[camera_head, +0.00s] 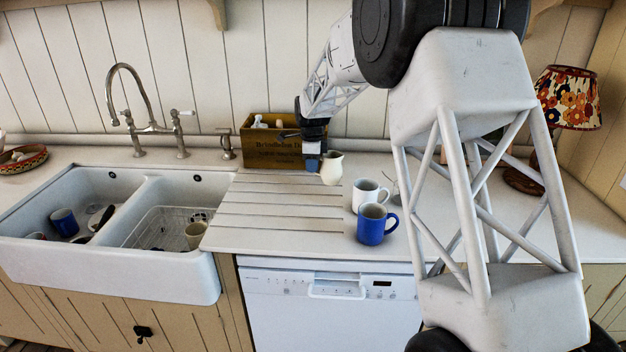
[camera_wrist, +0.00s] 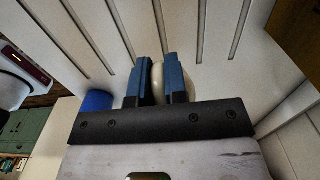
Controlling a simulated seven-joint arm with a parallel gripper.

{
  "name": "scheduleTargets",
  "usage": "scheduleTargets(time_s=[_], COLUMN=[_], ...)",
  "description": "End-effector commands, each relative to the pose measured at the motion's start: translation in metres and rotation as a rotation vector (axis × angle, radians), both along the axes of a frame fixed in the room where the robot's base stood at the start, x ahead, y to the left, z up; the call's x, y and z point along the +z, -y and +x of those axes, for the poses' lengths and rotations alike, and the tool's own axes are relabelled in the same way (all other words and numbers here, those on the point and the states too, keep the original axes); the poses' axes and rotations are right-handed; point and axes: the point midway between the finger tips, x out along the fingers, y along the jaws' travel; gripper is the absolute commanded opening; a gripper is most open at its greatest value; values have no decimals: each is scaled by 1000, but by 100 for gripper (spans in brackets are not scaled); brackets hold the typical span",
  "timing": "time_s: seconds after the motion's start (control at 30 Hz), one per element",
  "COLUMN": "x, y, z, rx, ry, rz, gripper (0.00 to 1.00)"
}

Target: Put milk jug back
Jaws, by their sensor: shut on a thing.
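The cream milk jug (camera_head: 331,169) is on or just above the worktop, to the right of the wooden box; I cannot tell whether its base touches. My gripper (camera_head: 312,162) is at its left side in the head view. In the wrist view my gripper (camera_wrist: 159,84) has its two blue fingers close together, with part of the pale jug (camera_wrist: 157,76) between them. My gripper is shut on the jug. Most of the jug is hidden by the fingers in the wrist view.
A white mug (camera_head: 366,195) and a blue mug (camera_head: 372,226) stand in front of the jug. The wooden box (camera_head: 262,152) is behind to the left. The grooved drainboard (camera_head: 280,205) is clear. A double sink (camera_head: 110,255) lies left, a lamp (camera_head: 566,98) right.

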Motion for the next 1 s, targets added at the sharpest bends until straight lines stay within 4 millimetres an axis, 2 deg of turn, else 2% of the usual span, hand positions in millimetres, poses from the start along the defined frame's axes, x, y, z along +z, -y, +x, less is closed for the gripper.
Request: scheduleTargets(time_s=[0.43, 0.8, 1.0], x=[-5, -43, -52], y=[0, 0, 0], z=[0, 0, 0], rx=[0, 0, 0], ry=[1, 0, 1], rz=[0, 0, 0], gripper=[0, 0, 0])
